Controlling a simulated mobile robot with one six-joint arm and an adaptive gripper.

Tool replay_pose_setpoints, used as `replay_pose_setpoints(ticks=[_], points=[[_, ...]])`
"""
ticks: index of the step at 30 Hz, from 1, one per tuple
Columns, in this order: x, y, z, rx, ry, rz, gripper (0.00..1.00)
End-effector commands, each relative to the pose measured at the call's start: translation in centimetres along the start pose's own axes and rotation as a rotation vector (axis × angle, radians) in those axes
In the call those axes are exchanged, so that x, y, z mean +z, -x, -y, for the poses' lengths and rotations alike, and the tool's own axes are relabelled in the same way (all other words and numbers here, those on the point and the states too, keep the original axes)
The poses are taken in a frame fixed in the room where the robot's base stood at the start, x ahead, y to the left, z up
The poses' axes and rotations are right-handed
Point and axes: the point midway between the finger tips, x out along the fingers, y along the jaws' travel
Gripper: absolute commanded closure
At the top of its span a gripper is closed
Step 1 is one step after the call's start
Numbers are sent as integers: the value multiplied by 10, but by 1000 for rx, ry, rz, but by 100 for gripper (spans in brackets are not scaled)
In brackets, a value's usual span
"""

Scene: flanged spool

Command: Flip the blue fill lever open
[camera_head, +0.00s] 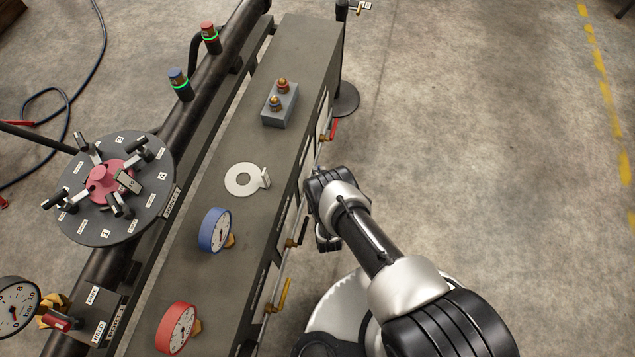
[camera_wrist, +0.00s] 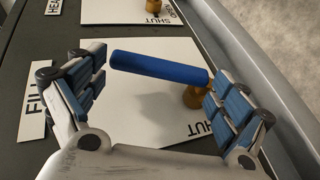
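The blue fill lever (camera_wrist: 158,67) is in the wrist view, a blue bar lying roughly crosswise in front of a white plate (camera_wrist: 150,120). Its right end meets a brass pivot (camera_wrist: 195,96). "SHUT" is printed at the plate's lower right, and a "FILL" label (camera_wrist: 33,100) is at the left. My gripper (camera_wrist: 160,64) is open, its fingers apart at either end of the bar; I cannot tell whether they touch it. In the head view, my gripper (camera_head: 322,212) is at the right side of the long grey cabinet (camera_head: 225,150), and the blue lever is hidden or too small to make out.
Along the same cabinet side are a red lever (camera_head: 334,129), a black lever (camera_head: 301,232) and a yellow lever (camera_head: 284,296). Blue (camera_head: 215,230) and red (camera_head: 177,328) gauges stand on top. A post on a round base (camera_head: 345,99) is beyond. Floor at the right is clear.

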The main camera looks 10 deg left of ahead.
Motion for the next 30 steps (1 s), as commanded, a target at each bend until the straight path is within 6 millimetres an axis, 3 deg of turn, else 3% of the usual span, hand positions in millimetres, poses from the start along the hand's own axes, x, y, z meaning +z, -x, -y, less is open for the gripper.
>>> replay_pose_setpoints(ticks=[17,30], points=[[0,8,1,-1,-1,0,0],[0,93,1,-3,1,-1,0]])
